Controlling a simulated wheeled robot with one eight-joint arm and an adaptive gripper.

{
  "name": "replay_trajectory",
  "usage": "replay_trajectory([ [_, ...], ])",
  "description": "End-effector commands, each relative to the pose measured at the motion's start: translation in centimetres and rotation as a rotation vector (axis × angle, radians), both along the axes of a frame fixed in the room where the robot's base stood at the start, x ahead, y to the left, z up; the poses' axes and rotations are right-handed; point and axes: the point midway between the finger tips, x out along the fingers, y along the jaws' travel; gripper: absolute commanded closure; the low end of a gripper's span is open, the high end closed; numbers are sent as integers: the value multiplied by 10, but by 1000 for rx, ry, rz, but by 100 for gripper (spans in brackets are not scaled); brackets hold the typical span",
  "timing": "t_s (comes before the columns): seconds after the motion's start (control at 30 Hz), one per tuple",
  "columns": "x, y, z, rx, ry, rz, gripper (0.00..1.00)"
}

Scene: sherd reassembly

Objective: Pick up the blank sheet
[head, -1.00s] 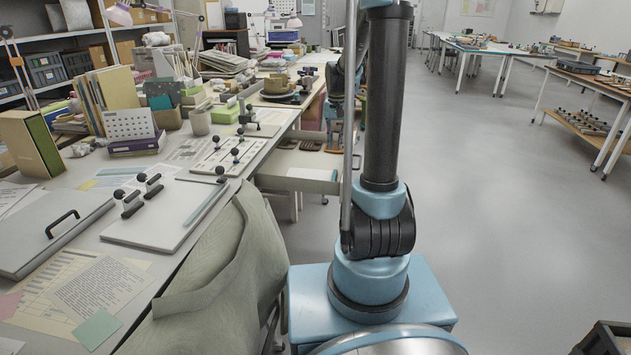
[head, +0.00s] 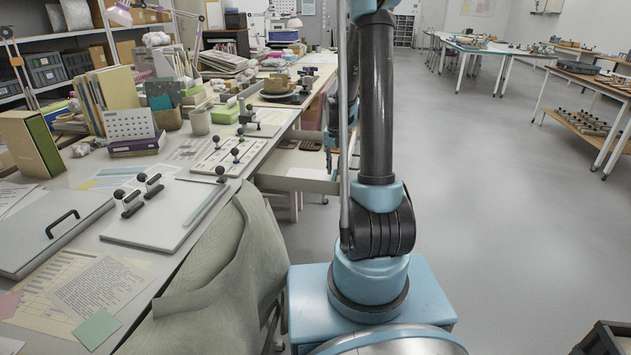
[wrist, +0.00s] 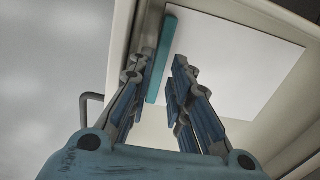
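The blank sheet (wrist: 235,60) is a plain white rectangle lying in an open, pale drawer (wrist: 122,35). In the head view the sheet (head: 312,174) shows as a pale patch in the pulled-out drawer under the long bench, partly behind my arm. A teal strip (wrist: 161,60) runs along the sheet's left edge in the wrist view. My gripper (wrist: 158,72) is over the drawer, its two fingers apart, with the teal strip showing between them. I see nothing held. Whether the fingertips touch the strip or sheet I cannot tell.
The drawer walls stand around the sheet, and a dark handle (wrist: 88,108) is on the drawer's outside. The bench (head: 150,268) at left is crowded with boards, papers and boxes. A greenish cloth (head: 215,270) hangs at its front edge.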

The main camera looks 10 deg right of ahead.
Motion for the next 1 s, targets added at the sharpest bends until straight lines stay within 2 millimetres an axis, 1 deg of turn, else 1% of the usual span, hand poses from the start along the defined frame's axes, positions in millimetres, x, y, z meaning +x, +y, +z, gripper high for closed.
replay_trajectory([
  [0.1, 4, 0, -14, 0, 0, 0, 82],
  [0.3, 4, 0, -34, 0, 0, 0, 82],
  [0.43, 4, 0, -39, 0, 0, 0, 82],
  [0.67, 4, 0, -40, 0, 0, 0, 82],
  [0.7, 4, 0, -40, 0, 0, 0, 86],
  [0.77, 4, 0, -40, 0, 0, 0, 100],
  [1.0, 4, 0, -40, 0, 0, 0, 100],
])
